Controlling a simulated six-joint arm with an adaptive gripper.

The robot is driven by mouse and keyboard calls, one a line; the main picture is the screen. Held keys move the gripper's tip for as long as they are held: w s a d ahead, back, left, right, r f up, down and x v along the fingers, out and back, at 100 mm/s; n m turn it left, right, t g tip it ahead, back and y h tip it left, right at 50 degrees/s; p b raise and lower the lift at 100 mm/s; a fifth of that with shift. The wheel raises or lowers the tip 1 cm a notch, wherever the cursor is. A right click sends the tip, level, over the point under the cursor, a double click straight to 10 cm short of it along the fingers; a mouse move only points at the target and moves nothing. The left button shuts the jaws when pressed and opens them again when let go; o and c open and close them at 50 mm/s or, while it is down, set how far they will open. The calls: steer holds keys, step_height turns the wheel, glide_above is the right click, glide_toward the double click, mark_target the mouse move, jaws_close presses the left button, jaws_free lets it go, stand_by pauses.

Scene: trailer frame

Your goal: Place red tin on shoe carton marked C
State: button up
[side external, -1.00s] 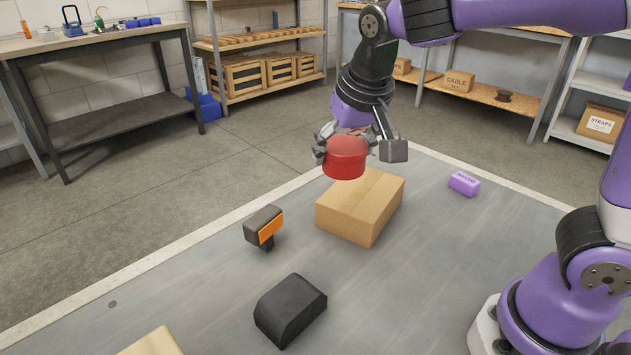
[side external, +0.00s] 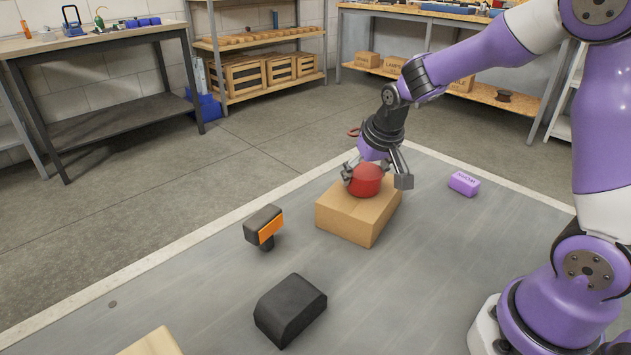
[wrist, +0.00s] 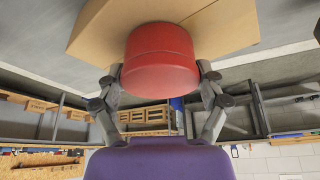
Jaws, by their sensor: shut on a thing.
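The red tin (side external: 366,181) is between the fingers of my gripper (side external: 376,178), which is shut on it. In the side external view the tin is at the top of a tan carton (side external: 344,219), over its far part; I cannot tell whether it touches the top. In the wrist view the tin (wrist: 160,62) fills the middle, with the fingers (wrist: 160,90) on both sides and the carton (wrist: 100,28) behind it. No letter C shows on the visible faces of this carton. Another tan box (side external: 153,343) is cut off at the bottom edge.
A black and orange device (side external: 265,228) stands left of the carton. A black block (side external: 290,309) lies nearer the camera. A purple block (side external: 464,183) lies to the right. The grey surface (side external: 400,280) between them is clear.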

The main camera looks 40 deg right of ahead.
steer(key=shift+f, duration=0.1)
steer(key=o, duration=1)
steer(key=shift+o, duration=0.2)
steer(key=v, duration=1.2)
steer(key=s+a+n+t+y, duration=0.1)
steer(key=s+a+n, duration=0.3)
steer(key=s, duration=0.7)
steer(key=shift+a+f+n+y, duration=0.3)
steer(key=shift+a+f+y, duration=0.15)
steer(key=shift+a, duration=0.65)
steer(key=shift+w, duration=0.1)
